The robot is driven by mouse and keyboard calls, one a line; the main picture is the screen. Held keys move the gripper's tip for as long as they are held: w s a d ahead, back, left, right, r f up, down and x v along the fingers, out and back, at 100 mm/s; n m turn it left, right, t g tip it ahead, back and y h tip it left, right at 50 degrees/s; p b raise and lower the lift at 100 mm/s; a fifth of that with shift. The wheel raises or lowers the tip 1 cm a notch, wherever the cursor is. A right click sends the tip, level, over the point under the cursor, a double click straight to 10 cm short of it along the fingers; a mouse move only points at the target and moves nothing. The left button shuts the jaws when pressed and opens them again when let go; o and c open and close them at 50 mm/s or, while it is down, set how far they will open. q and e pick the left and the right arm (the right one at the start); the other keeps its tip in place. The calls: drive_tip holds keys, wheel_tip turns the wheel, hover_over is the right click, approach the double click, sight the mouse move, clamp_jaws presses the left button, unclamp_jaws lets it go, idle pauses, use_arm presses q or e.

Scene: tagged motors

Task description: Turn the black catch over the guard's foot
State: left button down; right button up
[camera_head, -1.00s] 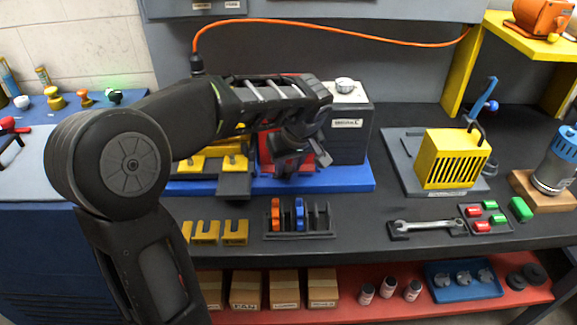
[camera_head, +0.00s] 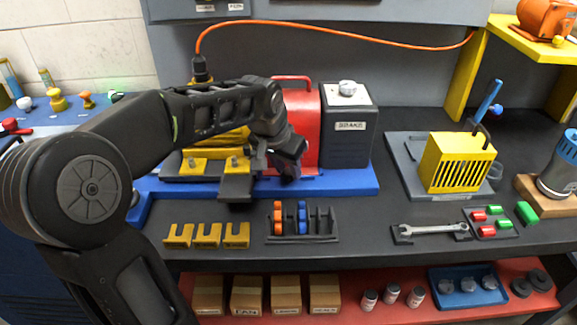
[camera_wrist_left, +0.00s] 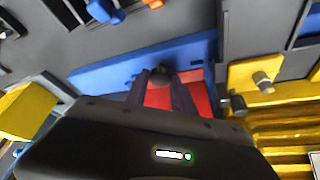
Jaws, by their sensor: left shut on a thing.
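The red guard (camera_head: 305,125) stands on the blue base (camera_head: 345,183), left of the grey BRAKE box; the arm hides part of it. In the left wrist view the guard (camera_wrist_left: 160,98) shows red between and beside my fingers. My left gripper (camera_head: 289,174) is low at the guard's front. In the left wrist view its fingers (camera_wrist_left: 161,88) are close together on a dark rounded piece at the blue base (camera_wrist_left: 110,70), which looks like the black catch (camera_wrist_left: 160,74). The head view hides the catch, and I cannot tell how it is turned. My right gripper is not in view.
The BRAKE box (camera_head: 347,145) stands close right of the guard. Yellow clamps (camera_head: 237,164) and a dark plate (camera_head: 237,184) lie left of the gripper. A rack (camera_head: 303,226) with orange and blue pieces stands in front.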

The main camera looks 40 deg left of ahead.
use_arm(q)
drive_tip(key=m, duration=0.2)
drive_tip(key=m+h, duration=0.1)
drive_tip(key=m, duration=0.1)
drive_tip(key=m+h+b, duration=0.1)
drive_tip(key=m, duration=0.1)
drive_tip(key=shift+a, duration=0.25)
drive_tip(key=shift+g, duration=0.3)
drive_tip(key=c, duration=1.1)
unclamp_jaws()
drive_tip(key=shift+o, duration=0.2)
drive_tip(key=shift+r, duration=0.1)
drive_tip(key=v, duration=0.7)
drive_tip(key=shift+a+r, duration=0.15)
drive_tip(key=shift+r, duration=0.1)
drive_tip(key=shift+s, duration=0.1)
